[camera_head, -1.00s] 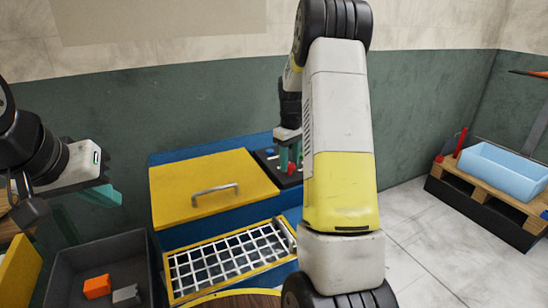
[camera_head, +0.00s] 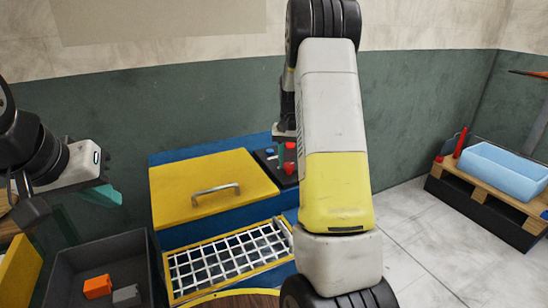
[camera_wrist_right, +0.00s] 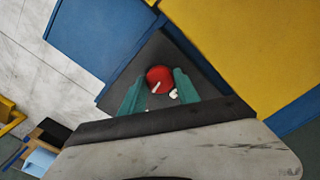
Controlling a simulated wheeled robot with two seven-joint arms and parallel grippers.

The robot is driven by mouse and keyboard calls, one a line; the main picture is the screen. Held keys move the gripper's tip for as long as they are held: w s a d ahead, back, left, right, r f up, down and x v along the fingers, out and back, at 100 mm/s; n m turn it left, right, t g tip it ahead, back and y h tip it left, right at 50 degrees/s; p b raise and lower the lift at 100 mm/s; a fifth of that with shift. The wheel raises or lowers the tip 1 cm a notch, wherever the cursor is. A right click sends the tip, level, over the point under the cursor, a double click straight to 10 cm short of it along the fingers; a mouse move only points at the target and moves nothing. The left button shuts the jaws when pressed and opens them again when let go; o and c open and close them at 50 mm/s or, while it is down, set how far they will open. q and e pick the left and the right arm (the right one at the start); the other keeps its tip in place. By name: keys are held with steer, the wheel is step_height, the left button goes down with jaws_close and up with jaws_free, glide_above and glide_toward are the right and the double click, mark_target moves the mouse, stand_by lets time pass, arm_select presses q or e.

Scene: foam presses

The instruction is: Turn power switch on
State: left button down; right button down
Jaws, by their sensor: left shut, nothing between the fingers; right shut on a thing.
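A round red knob (camera_wrist_right: 158,75) with a white line across it sits on a black panel (camera_wrist_right: 200,70) in the right wrist view. A white mark shows beside the knob. My right gripper (camera_wrist_right: 158,89) has its green fingers shut on the knob, one on each side. In the head view, red parts (camera_head: 289,168) show on the panel (camera_head: 270,163) at the blue machine's right end. My right fingers there are mostly hidden behind my own arm. My left gripper (camera_head: 106,195), with teal fingers, is shut and empty at the left, above a dark bin and away from the panel.
A yellow lid (camera_head: 170,200) with a metal handle (camera_head: 215,191) lies left of the panel, above a white grid (camera_head: 225,253) in a yellow frame. A dark bin (camera_head: 135,245) holds an orange block (camera_head: 97,287) and a grey block (camera_head: 127,295). A light-blue crate (camera_head: 505,175) rests on a pallet at right.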

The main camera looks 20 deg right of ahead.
mark_target(289, 164)
steer(key=shift+m, duration=1.1)
steer(key=c, duration=0.9)
jaws_free()
step_height(289, 164, up, 7)
steer(key=shift+f, duration=0.15)
steer(key=shift+r, duration=0.6)
